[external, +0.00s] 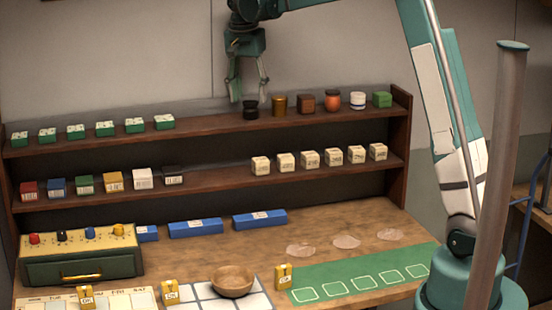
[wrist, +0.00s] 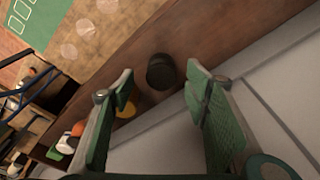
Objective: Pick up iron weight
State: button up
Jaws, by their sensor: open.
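A small black weight (external: 250,109), likely the iron one, stands on the top shelf at the left end of a row of items. In the wrist view the black weight (wrist: 161,72) shows as a dark round shape between and beyond my fingertips. My gripper (external: 250,94) points down just above it, with its fingers apart and nothing held. Its two green fingers also show in the wrist view (wrist: 160,88). I cannot tell whether a fingertip touches the weight.
Green boxes (external: 105,128) stand further left. The back wall is close behind. The shelf stretch just left of the weight is clear.

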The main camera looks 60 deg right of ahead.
aim_at(250, 102)
jog(key=shift+w+d+f+p, duration=0.15)
jog(key=shift+d+f, duration=0.1)
jog(key=shift+f, duration=1.05)
jog(key=shift+s+d+f+p, duration=0.1)
jog(key=shift+d+f+p, duration=0.1)
jog(key=shift+f, duration=1.05)
jog(key=c, duration=1.4)
jog(key=shift+r, duration=0.15)
jog(key=shift+r+b, duration=0.35)
jog(key=shift+r, duration=4.55)
